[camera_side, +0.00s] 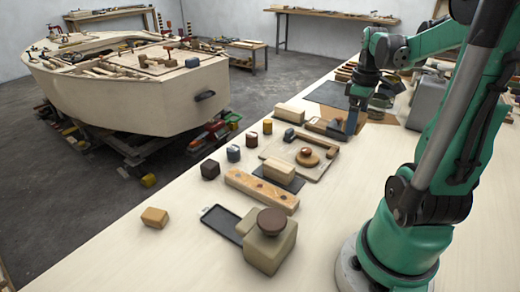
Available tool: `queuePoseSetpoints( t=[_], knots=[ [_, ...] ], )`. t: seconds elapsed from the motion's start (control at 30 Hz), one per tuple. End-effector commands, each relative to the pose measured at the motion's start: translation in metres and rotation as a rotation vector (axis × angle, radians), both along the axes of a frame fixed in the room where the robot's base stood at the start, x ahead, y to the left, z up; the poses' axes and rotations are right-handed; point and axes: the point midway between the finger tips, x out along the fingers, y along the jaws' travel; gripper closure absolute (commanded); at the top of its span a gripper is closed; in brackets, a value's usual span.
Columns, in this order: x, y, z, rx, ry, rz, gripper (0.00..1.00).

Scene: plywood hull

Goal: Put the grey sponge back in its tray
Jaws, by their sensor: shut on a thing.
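My gripper (349,124) is at the far side of the bench, pointing down beside a wooden-handled tool (322,130). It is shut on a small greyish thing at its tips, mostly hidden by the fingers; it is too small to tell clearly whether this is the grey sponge. No other grey sponge stands out in view. A flat dark tray (218,221) with a small tab handle lies near the front of the bench, well nearer the camera than my gripper. Its visible part is empty; its right end runs behind an olive-grey block (270,248).
The olive-grey block has a round dark knob. Behind it lie a wooden bar with holes (262,193), a pale block (279,172) and a board with a round knob (308,155). Small jars (233,153) line the left edge.

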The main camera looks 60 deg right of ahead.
Motion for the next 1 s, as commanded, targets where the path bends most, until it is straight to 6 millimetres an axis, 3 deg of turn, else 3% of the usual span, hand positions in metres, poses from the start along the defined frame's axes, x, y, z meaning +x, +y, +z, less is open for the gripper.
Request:
queuePoseSetpoints(
  t=[0.3, 0.83, 1.0],
  knots=[
    [0.000, 0.000, -0.063, 0.000, 0.000, 0.000, 0.51],
    [0.000, 0.000, -0.114, 0.000, 0.000, 0.000, 0.51],
    [0.000, 0.000, -0.121, 0.000, 0.000, 0.000, 0.51]
  ],
)
